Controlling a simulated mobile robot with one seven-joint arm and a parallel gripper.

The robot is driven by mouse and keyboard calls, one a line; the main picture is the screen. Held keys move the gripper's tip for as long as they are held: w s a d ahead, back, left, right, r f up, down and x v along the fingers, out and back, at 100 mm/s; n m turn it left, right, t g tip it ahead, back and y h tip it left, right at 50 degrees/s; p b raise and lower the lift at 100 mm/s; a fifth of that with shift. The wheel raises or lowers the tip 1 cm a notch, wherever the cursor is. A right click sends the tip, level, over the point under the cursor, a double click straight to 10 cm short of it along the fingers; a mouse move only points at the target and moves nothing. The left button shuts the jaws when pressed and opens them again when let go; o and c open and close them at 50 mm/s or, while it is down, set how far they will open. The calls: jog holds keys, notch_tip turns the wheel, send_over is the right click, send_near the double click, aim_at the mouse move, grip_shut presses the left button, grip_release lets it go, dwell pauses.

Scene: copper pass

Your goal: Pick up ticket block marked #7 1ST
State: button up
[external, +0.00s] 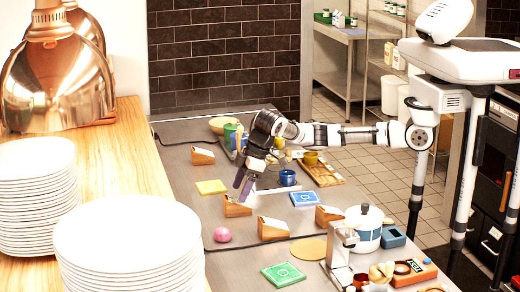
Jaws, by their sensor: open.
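Several brown wedge-shaped blocks with pale sloped faces stand on the grey counter. One block (238,208) is directly below my gripper (243,190). Others are a far block (203,156), a near block (272,229) and a right block (328,216). Their markings are too small to read, so I cannot tell which is #7 1ST. My gripper points down with its purple fingers apart. The fingertips are close above or beside the block below them; contact cannot be told.
A pink ball (222,235) lies nearby. A yellow pad (211,187), blue pad (305,198) and green pad (283,274) lie flat. A blue cup (287,177) and a white pot (364,235) stand to the right. Plate stacks (128,235) crowd the left.

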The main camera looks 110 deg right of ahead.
aim_at(236, 201)
jog(key=p+x, duration=0.1)
jog(key=x, duration=0.4)
jog(key=shift+d+p, duration=0.1)
jog(key=shift+p, duration=0.25)
jog(key=shift+s, duration=0.1)
jog(key=c, duration=1.1)
